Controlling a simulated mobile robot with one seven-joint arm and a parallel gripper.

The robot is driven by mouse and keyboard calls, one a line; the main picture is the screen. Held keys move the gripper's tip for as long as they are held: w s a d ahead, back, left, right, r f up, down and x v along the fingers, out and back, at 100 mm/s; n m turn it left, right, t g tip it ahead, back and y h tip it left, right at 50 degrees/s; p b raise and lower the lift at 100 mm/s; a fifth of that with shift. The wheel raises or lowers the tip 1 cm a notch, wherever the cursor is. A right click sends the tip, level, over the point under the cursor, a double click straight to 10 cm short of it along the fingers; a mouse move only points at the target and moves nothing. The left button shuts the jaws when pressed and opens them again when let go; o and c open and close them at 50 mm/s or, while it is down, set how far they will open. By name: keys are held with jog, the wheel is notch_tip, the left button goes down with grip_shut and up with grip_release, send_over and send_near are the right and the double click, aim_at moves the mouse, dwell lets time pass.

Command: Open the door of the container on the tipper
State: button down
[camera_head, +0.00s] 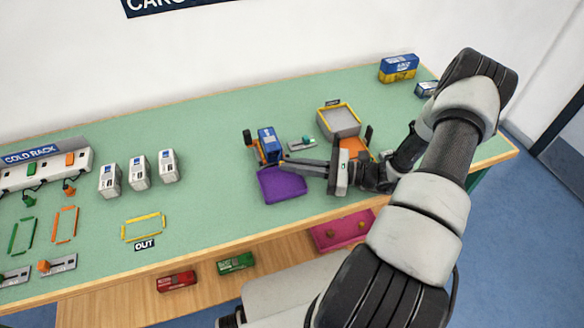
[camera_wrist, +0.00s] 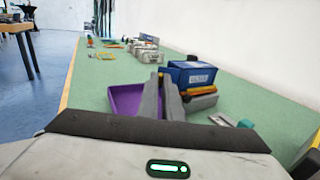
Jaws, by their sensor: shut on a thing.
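The blue container (camera_head: 267,142) sits on the orange tipper (camera_head: 257,153), just behind the purple tray (camera_head: 283,186). In the wrist view the container (camera_wrist: 192,73) is just right of my fingers, and the tray (camera_wrist: 126,100) is to their left. My gripper (camera_head: 290,165) reaches in from the right, with its fingertips at the container's end that faces the tray. In the wrist view my gripper (camera_wrist: 164,90) has its two fingers nearly together, shut on the door at that end. The fingers hide the door and its handle, so its angle cannot be told.
A grey bin with a yellow rim (camera_head: 341,121) stands right of the tipper, with an orange item (camera_head: 352,145) by my wrist. White containers (camera_head: 140,173) stand to the left. A blue and yellow stack (camera_head: 398,68) is at the back right. The green table (camera_head: 215,115) is clear behind the tipper.

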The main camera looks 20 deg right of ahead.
dwell(0.4)
jog(key=c, duration=1.9)
grip_release()
jog(key=shift+r, duration=0.15)
notch_tip(320, 180, up, 10)
jog(key=shift+f+p, duration=0.1)
jog(key=shift+p, duration=0.75)
